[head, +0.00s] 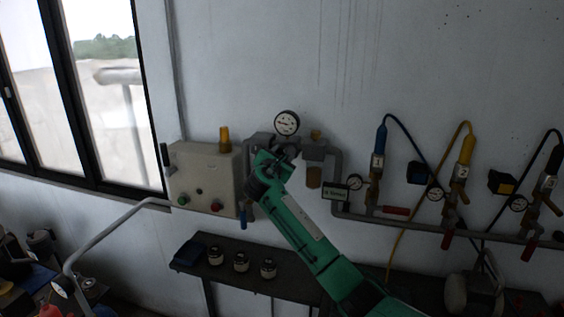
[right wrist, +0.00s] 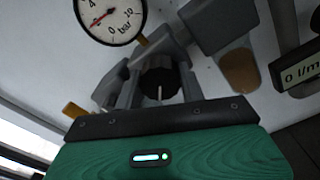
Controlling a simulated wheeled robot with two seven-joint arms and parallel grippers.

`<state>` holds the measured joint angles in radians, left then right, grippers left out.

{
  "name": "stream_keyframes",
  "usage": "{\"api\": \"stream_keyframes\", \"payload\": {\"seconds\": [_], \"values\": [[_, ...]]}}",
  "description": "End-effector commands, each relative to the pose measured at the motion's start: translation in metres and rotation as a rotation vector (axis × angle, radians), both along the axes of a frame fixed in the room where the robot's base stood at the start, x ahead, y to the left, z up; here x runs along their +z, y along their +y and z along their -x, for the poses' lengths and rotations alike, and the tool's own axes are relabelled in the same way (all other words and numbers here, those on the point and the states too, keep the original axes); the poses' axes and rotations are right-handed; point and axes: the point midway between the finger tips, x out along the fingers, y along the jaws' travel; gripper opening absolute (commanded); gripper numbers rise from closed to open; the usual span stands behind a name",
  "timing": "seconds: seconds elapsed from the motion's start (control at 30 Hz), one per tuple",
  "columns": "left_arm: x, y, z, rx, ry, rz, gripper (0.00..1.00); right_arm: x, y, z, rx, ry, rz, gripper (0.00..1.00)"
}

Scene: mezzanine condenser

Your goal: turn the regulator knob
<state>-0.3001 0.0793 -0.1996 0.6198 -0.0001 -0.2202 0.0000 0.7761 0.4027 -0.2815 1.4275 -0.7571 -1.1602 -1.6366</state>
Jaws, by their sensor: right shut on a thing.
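The regulator knob (right wrist: 160,78) is black with a white pointer line that points toward the bottom of the right wrist view. My right gripper (right wrist: 152,88) is shut on it, with one grey finger on each side. In the head view my green right arm reaches up from the lower right, and its gripper (head: 284,152) is at the regulator, mostly hiding the knob. Just above is a round white pressure gauge (head: 287,123); in the right wrist view the same gauge (right wrist: 112,14) is marked in bar, with a red needle. My left gripper is in neither view.
A beige control box (head: 205,172) with coloured buttons is close on the left. A grey pipe (head: 430,232) with hoses, valves and small gauges runs along the wall on the right. A dark shelf (head: 235,275) with several small jars is below.

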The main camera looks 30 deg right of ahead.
Motion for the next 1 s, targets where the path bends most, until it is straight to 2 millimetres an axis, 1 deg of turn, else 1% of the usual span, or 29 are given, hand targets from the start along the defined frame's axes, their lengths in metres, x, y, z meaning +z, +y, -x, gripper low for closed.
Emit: {"api": "stream_keyframes", "payload": {"seconds": [0.03, 1.0], "values": [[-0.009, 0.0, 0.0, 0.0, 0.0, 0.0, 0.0, -0.005, 0.001, 0.0, 0.001, -0.036, -0.03, 0.17], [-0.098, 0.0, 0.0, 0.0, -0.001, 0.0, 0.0, -0.006, 0.001, 0.0, 0.0, -0.737, -0.63, 0.17]]}}
